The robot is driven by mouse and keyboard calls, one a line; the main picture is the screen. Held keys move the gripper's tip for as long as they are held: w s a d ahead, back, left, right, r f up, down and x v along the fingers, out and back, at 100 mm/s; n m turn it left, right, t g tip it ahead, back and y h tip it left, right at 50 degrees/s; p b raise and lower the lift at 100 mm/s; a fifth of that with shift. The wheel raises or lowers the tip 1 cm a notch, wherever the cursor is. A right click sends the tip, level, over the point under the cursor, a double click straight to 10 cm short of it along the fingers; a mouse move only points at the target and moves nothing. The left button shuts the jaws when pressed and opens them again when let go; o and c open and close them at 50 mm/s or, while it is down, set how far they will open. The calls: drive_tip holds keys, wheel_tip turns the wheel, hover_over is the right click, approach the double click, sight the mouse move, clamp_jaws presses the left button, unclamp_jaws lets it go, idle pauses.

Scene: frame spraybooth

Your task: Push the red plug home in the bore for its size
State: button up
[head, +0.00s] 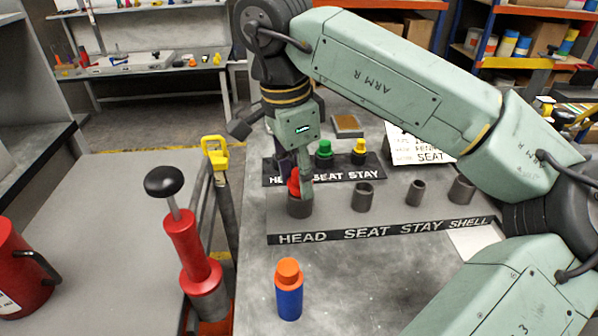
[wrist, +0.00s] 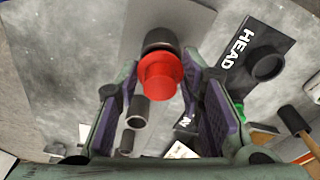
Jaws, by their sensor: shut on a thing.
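The red plug (head: 293,185) is in my gripper (head: 297,182), over the leftmost dark bore (head: 299,208), behind the HEAD label of the front block (head: 335,222). Three other bores, SEAT (head: 363,197), STAY (head: 416,193) and SHELL (head: 461,191), look open.
A back rack (head: 372,172) holds a green plug (head: 323,152) and a yellow plug (head: 359,152). An orange-topped blue cylinder (head: 288,290) stands in front of the block. A red, black-knobbed tool (head: 187,245) and a yellow-topped post (head: 217,155) stand at left.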

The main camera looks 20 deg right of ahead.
drive_tip(key=shift+f+b, duration=0.45)
drive_tip(key=shift+f, duration=0.2)
drive_tip(key=o, duration=1.2)
drive_tip(key=shift+o, duration=0.2)
drive_tip(key=shift+r, duration=0.2)
